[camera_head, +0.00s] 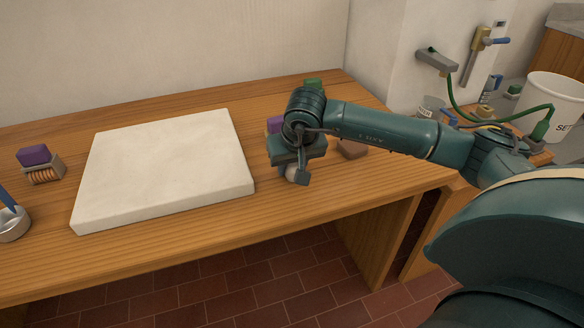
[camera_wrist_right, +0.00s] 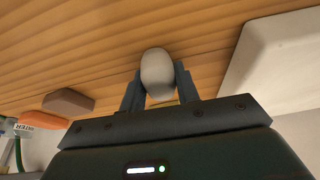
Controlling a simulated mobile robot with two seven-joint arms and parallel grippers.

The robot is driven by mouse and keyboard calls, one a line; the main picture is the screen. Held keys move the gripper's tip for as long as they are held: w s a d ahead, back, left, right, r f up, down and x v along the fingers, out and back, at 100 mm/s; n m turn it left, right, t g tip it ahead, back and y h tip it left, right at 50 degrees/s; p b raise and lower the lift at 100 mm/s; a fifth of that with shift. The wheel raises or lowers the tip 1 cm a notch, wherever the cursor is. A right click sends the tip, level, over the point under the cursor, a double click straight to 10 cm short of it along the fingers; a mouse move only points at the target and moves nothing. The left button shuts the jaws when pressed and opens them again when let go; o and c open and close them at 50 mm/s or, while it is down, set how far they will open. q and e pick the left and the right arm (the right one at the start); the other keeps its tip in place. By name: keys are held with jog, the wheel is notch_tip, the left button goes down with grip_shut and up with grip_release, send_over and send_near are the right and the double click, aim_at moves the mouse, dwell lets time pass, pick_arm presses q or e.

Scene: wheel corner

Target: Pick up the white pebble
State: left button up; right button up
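The white pebble (camera_wrist_right: 157,70) is pale grey-white and rounded, and sits between the two fingers of my right gripper (camera_wrist_right: 160,84) in the right wrist view. The fingers lie against both its sides, with no clear gap. In the head view my right gripper (camera_head: 296,174) points down near the front edge of the wooden table. There the pebble (camera_head: 288,170) is mostly hidden by a finger. I cannot tell whether it touches the tabletop. My left gripper is not in view.
A large off-white slab (camera_head: 165,170) lies left of the gripper. A brown block (camera_head: 352,149) is close on the right; purple (camera_head: 274,125) and green (camera_head: 313,84) blocks are behind. A purple block and a brush-like item (camera_head: 43,171) stand far left.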

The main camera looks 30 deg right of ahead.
jog(key=c, duration=0.5)
